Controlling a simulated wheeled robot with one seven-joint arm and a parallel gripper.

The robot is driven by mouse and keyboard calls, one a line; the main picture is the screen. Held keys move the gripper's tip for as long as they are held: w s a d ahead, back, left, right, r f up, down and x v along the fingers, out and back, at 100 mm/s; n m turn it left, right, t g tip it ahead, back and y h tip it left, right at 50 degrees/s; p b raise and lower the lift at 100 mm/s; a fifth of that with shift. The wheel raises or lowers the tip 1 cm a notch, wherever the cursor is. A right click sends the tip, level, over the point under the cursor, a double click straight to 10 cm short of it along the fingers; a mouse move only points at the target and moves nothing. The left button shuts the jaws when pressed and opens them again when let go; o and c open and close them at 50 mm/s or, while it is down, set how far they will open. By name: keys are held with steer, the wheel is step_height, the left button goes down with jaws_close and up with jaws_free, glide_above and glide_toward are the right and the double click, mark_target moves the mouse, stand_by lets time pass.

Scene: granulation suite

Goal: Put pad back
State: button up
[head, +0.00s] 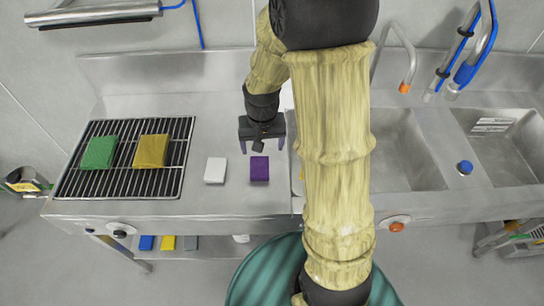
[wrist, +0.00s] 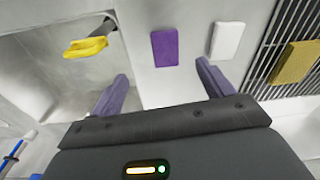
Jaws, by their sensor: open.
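My gripper (head: 262,146) hangs over the counter, open and empty. A purple pad (head: 259,168) lies flat on the counter just in front of it. In the wrist view the purple pad (wrist: 164,48) shows beyond the spread fingertips (wrist: 162,80), and they do not appear to touch it. A white pad (head: 215,170) lies to its left, also in the wrist view (wrist: 228,40). A green pad (head: 99,152) and a dark yellow pad (head: 151,150) lie on the black wire rack (head: 126,186) at the left. The yellow pad also shows in the wrist view (wrist: 295,62).
A sink basin (head: 400,150) lies right of the gripper, partly hidden by my arm. A bright yellow item (wrist: 86,46) lies at its edge. A second basin (head: 505,155) is farther right. Blue (head: 146,242), yellow (head: 168,242) and grey (head: 190,242) pieces sit on the shelf below.

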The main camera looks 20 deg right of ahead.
steer(key=s+r+n+t, duration=0.1)
steer(key=s+r+n, duration=0.1)
steer(key=s+r, duration=0.3)
steer(key=s, duration=0.4)
steer(key=shift+s+t, duration=0.3)
steer(key=shift+s, duration=0.1)
